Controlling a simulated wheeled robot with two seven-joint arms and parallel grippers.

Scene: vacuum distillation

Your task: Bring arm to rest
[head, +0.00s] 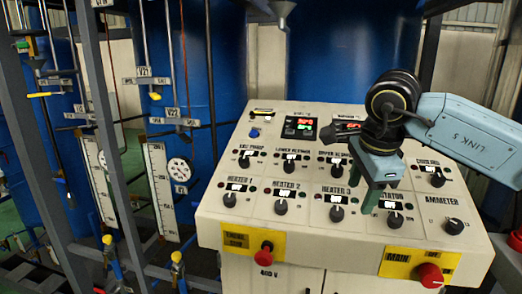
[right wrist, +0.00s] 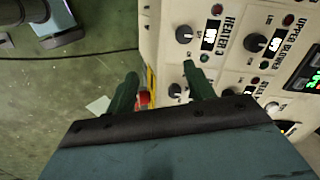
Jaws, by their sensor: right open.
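My right gripper (head: 378,197) hangs in front of the control panel (head: 225,205), over its right half near the heater 3 and rotator knobs. Its two green fingers are apart. The gripper and arm hide part of the panel's upper right labels and displays. I cannot tell whether the fingers touch the panel. My left gripper is not in view.
The panel carries several black knobs, such as the ammeter knob (head: 454,226), and red knobs on yellow plates, including the main switch (head: 430,275). Blue tanks (head: 345,60) and grey frame posts (head: 100,110) with valves stand behind and left. Green floor (right wrist: 70,75) lies beside the panel.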

